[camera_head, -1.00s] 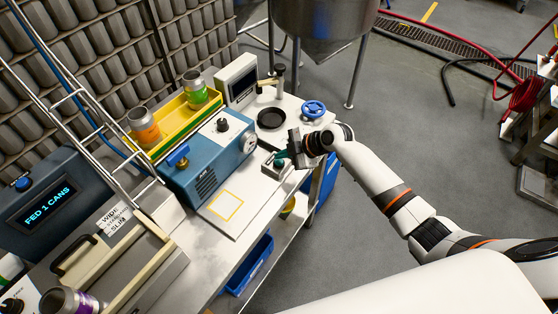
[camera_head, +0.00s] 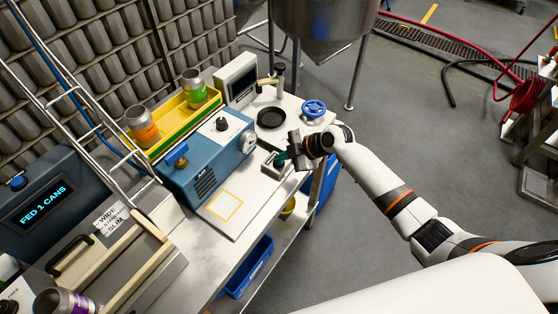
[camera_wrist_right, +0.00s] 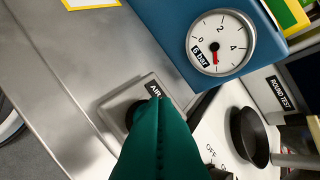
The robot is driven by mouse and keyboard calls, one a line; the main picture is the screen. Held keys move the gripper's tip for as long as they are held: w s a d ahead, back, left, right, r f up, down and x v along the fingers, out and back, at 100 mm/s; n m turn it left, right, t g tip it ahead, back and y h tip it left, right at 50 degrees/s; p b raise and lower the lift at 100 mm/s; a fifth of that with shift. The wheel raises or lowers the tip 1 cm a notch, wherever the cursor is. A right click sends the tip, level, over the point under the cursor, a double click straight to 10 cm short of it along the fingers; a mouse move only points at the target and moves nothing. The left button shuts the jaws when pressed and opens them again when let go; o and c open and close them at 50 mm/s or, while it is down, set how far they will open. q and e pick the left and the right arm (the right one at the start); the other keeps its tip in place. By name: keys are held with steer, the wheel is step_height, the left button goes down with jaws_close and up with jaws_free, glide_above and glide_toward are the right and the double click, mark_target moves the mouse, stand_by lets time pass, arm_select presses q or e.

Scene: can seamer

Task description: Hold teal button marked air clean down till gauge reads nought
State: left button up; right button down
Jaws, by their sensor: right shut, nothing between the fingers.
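The button box (camera_head: 273,166) marked AIR stands near the bench's front edge. In the right wrist view its grey plate (camera_wrist_right: 112,104) shows the AIR label, and a dark round part is half hidden. My right gripper (camera_head: 284,157) is shut and empty. Its teal fingers (camera_wrist_right: 155,105) point down at the box and cover the button, so I cannot tell whether they touch or press it. The round gauge (camera_head: 248,142) is on the blue machine; in the wrist view the gauge (camera_wrist_right: 221,43) has its red needle pointing down the picture, away from 0. My left gripper is not in view.
The blue machine (camera_head: 207,165) stands left of the button box. A black dish (camera_head: 271,118) and a blue handwheel (camera_head: 314,109) are behind it. A yellow tray (camera_head: 180,122) holds two cans.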

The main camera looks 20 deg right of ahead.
mark_target(283, 162)
steer(key=shift+f+b, duration=0.3)
stand_by(2.0)
steer(key=shift+r+p, duration=0.5)
steer(key=shift+r, duration=0.35)
steer(key=shift+r, duration=0.15)
step_height(283, 162, up, 5)
steer(key=p, duration=0.3)
stand_by(0.3)
